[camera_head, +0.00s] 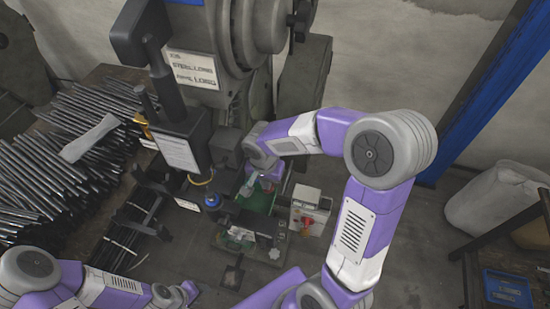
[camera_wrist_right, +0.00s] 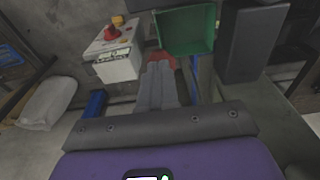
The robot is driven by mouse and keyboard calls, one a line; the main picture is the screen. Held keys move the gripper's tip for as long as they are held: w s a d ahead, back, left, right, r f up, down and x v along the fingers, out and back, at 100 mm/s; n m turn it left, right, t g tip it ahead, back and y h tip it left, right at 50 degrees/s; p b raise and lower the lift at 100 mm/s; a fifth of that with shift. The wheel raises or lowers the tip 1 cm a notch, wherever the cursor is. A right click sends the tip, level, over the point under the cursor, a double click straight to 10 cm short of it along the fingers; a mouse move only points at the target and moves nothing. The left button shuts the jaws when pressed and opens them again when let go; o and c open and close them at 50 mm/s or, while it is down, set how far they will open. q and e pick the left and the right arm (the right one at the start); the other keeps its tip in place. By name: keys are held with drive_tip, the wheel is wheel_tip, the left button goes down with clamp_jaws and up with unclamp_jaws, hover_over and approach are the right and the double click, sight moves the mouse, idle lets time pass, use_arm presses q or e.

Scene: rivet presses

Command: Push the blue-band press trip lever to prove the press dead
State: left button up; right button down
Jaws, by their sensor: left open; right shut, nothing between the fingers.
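The grey press (camera_head: 240,60) stands at the back centre with white label plates on it. My right arm reaches in from the right, and its gripper (camera_head: 246,190) is down at the front of the press, by a green tray (camera_head: 262,203). In the right wrist view the gripper (camera_wrist_right: 158,70) has its grey fingers shut and empty, and the tips overlap a small red part (camera_wrist_right: 161,56) below the green tray (camera_wrist_right: 187,30). I cannot tell whether they touch it. No trip lever can be clearly made out. My left gripper (camera_head: 190,291) is low in the head view, open, away from the press.
A control box (camera_head: 308,212) with a red button stands just right of the tray; it also shows in the wrist view (camera_wrist_right: 115,55). A blue-topped part (camera_head: 212,200) is left of the tray. Many metal rods (camera_head: 60,150) lie on the left. A blue post (camera_head: 487,95) stands right.

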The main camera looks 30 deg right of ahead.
drive_tip(key=shift+f+b, duration=0.7)
drive_tip(key=shift+f, duration=0.2)
drive_tip(key=shift+d+f+b, duration=0.1)
drive_tip(key=shift+f+b, duration=0.45)
drive_tip(key=shift+r, duration=0.1)
drive_tip(key=r+p, duration=0.1)
drive_tip(key=s+a+r+p, duration=0.1)
drive_tip(key=r, duration=0.1)
drive_tip(key=a+r, duration=0.1)
drive_tip(key=r, duration=0.1)
drive_tip(key=shift+s+a+p, duration=0.15)
drive_tip(key=shift+s+p, duration=0.25)
